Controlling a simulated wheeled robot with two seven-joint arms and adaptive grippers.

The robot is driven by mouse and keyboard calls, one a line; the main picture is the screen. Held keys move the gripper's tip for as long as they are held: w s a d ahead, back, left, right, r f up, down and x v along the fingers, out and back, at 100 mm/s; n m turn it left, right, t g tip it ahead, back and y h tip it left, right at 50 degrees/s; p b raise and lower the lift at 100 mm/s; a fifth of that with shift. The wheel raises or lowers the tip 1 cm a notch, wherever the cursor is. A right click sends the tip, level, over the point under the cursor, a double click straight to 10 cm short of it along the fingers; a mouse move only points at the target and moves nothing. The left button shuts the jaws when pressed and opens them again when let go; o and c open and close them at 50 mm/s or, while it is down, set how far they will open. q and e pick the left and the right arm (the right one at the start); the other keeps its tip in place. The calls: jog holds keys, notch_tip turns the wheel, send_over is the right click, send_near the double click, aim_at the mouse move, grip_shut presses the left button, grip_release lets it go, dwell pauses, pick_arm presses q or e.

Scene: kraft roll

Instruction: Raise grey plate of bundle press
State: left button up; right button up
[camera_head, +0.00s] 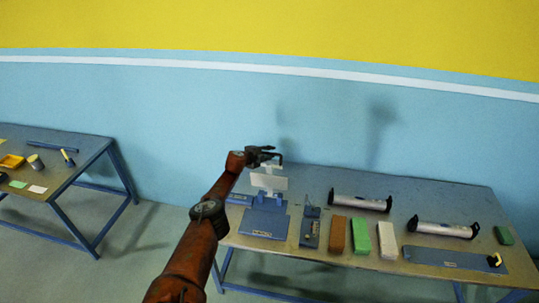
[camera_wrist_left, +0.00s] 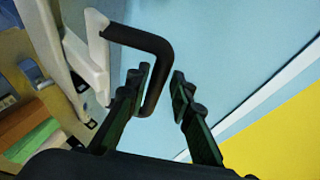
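The bundle press stands at the left part of the right table, with a blue base (camera_head: 264,223) and a pale grey plate (camera_head: 268,182) held upright above it. A black bent handle (camera_wrist_left: 135,38) joins the pale part of the press in the left wrist view. My left gripper (camera_head: 270,152) is at the top of the press, by the handle. In the left wrist view its two fingers (camera_wrist_left: 161,78) are apart, with the handle's bar between them, nearer the left finger. Whether they touch it is unclear. My right gripper is not in view.
On the right table are brown (camera_head: 337,234), green (camera_head: 361,235) and white (camera_head: 387,240) blocks, two pale rolls (camera_head: 360,203) (camera_head: 442,229) in black holders and a blue board (camera_head: 450,259). Another table (camera_head: 75,160) stands at left, with floor between.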

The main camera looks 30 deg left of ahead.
pick_arm(q)
jog(key=shift+o, duration=0.7)
jog(key=shift+f, duration=0.1)
jog(key=shift+s, duration=0.1)
jog(key=shift+s+a, duration=0.1)
jog(key=shift+s, duration=0.05)
jog(key=shift+s+a, duration=0.1)
jog(key=shift+s, duration=0.25)
jog(key=v, duration=1.1)
